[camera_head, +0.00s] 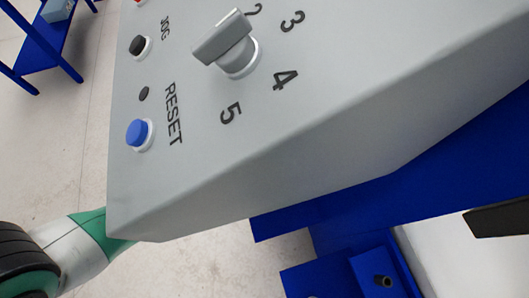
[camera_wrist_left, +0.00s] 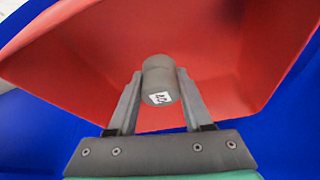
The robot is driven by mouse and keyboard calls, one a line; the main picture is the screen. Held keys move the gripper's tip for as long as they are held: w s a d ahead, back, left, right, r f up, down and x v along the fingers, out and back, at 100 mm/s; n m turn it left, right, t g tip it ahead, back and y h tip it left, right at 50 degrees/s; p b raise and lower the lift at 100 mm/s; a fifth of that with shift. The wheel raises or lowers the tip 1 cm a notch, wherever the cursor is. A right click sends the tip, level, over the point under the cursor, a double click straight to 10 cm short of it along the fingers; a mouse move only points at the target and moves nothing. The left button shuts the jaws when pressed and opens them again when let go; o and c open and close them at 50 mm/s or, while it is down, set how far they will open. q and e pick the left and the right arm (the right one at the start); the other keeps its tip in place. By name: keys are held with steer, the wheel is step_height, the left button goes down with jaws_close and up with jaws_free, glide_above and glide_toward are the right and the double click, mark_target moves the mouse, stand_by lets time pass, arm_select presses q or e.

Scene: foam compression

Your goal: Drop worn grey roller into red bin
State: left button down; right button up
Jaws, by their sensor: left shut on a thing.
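The grey roller (camera_wrist_left: 158,68) is a short cylinder with a small white marked label on its near end. My left gripper (camera_wrist_left: 159,82) is shut on it, with one finger on each side. Both are in front of the red bin (camera_wrist_left: 225,40), whose sloping inner walls fill much of the left wrist view. The roller appears over or inside the bin's opening; its height above the bottom is hard to tell. In the head view the left gripper, roller and red bin do not show. My right gripper is in neither view.
A large grey control panel (camera_head: 190,175) fills the head view, with a selector knob (camera_head: 230,45), a blue RESET button (camera_head: 138,133) and a black button (camera_head: 139,45). Blue structure (camera_head: 350,205) lies below it. A blue rack (camera_head: 45,45) stands far left on open pale floor.

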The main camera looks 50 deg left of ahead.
arm_select(q)
steer(key=shift+w+f+b, duration=0.1)
steer(key=shift+f+b, duration=0.3)
steer(key=shift+f, duration=0.05)
steer(key=shift+c, duration=1.6)
jaws_free()
steer(key=shift+r+p, duration=0.3)
steer(key=p+v, duration=1.1)
steer(key=v, duration=0.1)
steer(key=shift+r, duration=0.3)
